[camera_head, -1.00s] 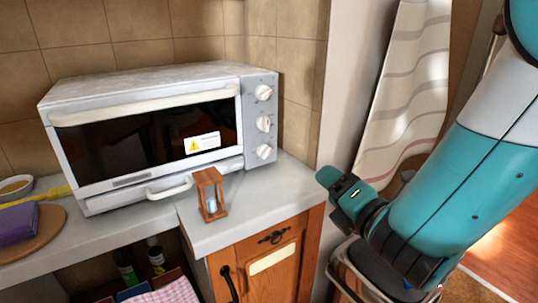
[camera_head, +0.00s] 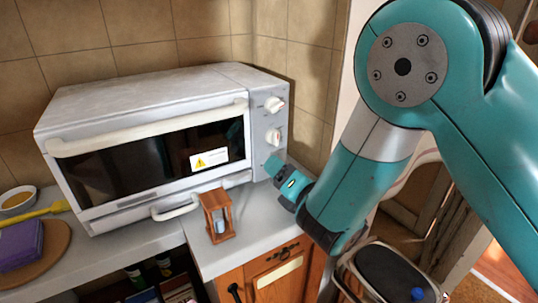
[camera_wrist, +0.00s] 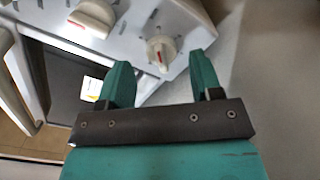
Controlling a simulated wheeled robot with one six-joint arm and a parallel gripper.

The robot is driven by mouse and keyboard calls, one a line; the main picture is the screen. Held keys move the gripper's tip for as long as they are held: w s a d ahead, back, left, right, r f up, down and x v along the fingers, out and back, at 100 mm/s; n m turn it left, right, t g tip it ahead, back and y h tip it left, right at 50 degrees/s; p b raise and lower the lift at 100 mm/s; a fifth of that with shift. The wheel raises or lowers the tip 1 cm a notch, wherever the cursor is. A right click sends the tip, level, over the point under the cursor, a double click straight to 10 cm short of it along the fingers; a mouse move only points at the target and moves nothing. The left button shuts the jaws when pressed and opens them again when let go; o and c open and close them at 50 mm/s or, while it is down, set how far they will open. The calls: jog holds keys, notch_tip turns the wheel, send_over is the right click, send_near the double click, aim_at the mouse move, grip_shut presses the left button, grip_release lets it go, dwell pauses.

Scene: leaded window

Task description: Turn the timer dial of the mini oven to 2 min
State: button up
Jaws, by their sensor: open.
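The mini oven (camera_head: 150,90) is a white box with a dark glass door on the counter. Its right-hand panel carries white dials with red marks: the upper dial (camera_head: 275,104) and the middle dial (camera_head: 274,136). The lowest dial is hidden behind my gripper (camera_head: 273,165) in the head view. In the wrist view the lowest dial (camera_wrist: 160,50) shows just beyond and between the open fingers of my gripper (camera_wrist: 160,60), apart from them. Another dial (camera_wrist: 93,17) is at the upper left there. The frames do not show which dial is the timer.
A wooden-framed hourglass (camera_head: 217,217) stands on the counter (camera_head: 200,258) in front of the oven, left of my gripper. The white oven tray handle (camera_head: 174,208) juts out nearby. A tiled wall (camera_head: 305,75) is close behind. A bin (camera_head: 385,275) stands lower right.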

jog(key=shift+x, duration=0.95)
jog(key=shift+d, duration=0.1)
jog(key=c, duration=0.9)
jog(key=shift+m, duration=0.7)
jog(key=o, duration=0.9)
